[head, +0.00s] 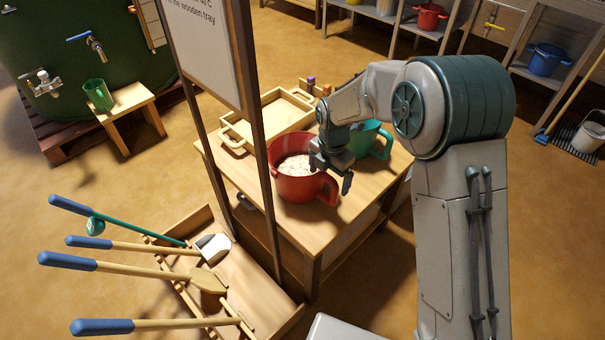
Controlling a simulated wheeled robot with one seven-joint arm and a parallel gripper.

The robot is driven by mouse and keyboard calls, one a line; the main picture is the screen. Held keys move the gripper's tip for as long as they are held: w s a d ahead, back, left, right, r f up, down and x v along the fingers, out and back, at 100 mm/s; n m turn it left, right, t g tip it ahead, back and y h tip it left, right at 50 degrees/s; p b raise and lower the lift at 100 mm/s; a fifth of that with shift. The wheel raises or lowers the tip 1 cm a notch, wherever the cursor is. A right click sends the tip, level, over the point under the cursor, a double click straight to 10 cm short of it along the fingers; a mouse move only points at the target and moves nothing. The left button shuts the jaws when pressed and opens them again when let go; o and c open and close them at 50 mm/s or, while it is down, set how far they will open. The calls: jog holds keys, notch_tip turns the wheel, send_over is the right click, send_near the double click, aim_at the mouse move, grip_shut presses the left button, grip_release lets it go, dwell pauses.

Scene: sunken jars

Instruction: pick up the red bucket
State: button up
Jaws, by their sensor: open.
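A red bucket (283,187) stands upright on a low wooden table (333,228). It holds pale, whitish contents, and its loop handle is on its right side. A second red bucket (430,17) sits far off on a shelf at the top of the view. My gripper (333,182) is open, at the right rim of the near bucket by its handle. One finger overlaps the bucket's opening and the other reaches down near the handle. I cannot tell whether the fingers touch the bucket or straddle the handle.
A green bucket (381,141) stands just behind my gripper, partly hidden. A wooden tray (237,143) lies at the table's back left. A sign on posts (205,45) rises in front of the table's left. Long-handled tools (130,247) lie over a wooden box at lower left.

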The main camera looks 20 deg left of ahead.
notch_tip(320, 180, down, 3)
jog(key=shift+w+f+b, duration=0.1)
jog(key=shift+f+b, duration=0.1)
jog(key=shift+b, duration=0.1)
jog(key=c, duration=1.4)
jog(key=shift+a+r, duration=0.1)
jog(key=shift+r, duration=0.05)
jog(key=shift+c, duration=1.2)
jog(key=shift+r, duration=0.15)
